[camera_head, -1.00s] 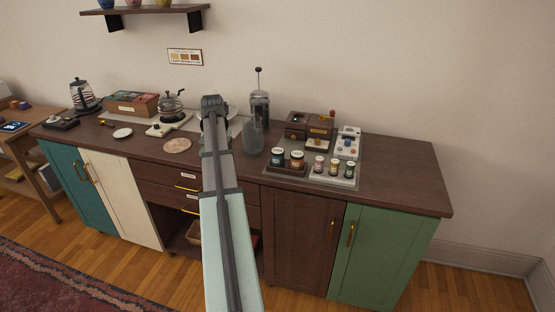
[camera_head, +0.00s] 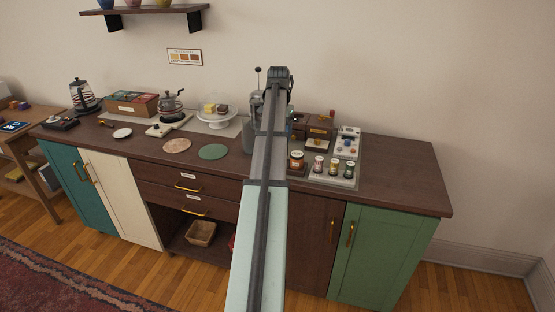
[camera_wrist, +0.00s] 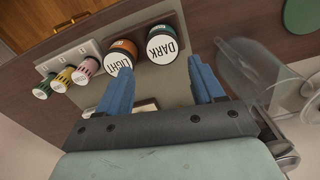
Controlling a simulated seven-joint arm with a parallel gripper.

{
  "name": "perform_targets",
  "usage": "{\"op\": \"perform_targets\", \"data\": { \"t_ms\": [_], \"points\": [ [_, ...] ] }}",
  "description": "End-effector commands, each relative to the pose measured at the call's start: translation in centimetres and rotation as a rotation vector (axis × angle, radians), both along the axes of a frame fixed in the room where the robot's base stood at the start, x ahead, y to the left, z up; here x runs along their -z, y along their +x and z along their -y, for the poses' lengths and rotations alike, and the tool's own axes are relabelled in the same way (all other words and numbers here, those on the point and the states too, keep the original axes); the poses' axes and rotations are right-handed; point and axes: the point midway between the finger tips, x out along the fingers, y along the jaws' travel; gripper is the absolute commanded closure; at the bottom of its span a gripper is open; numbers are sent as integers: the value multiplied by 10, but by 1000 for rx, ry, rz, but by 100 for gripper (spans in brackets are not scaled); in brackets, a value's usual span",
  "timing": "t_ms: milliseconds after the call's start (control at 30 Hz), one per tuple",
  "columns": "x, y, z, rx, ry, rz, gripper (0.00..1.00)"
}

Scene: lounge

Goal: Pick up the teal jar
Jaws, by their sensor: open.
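The teal jar (camera_wrist: 172,22) stands in the wrist view, with a white lid marked DARK facing the camera. My gripper (camera_wrist: 160,68) is open and empty, with its two blue fingers apart. The lid lies just beyond the fingertips, roughly between them and a little above in the picture. I see no contact with the jar. In the head view, my arm hides the teal jar, and my gripper (camera_head: 277,77) shows only from behind, above the back of the counter. An orange-brown jar (camera_wrist: 122,46) with a lid marked LIGHT stands close beside the teal jar, near one finger.
Several small jars (camera_wrist: 67,74) stand in a pale rack beside the big jars. A clear glass vessel (camera_wrist: 252,68) stands close to the other finger. Wooden boxes (camera_head: 320,127) are behind the jars. The counter's right end (camera_head: 405,180) is clear.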

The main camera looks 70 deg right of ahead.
Motion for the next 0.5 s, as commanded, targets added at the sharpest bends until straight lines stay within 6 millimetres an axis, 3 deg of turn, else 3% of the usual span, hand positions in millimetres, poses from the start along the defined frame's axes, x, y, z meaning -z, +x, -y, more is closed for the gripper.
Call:
{"op": "perform_targets", "data": {
  "t_ms": [200, 500],
  "points": [
    [32, 0, -1, -1, 0, 0, 33],
    [45, 1, 0, -1, 0, 0, 33]
  ]
}}
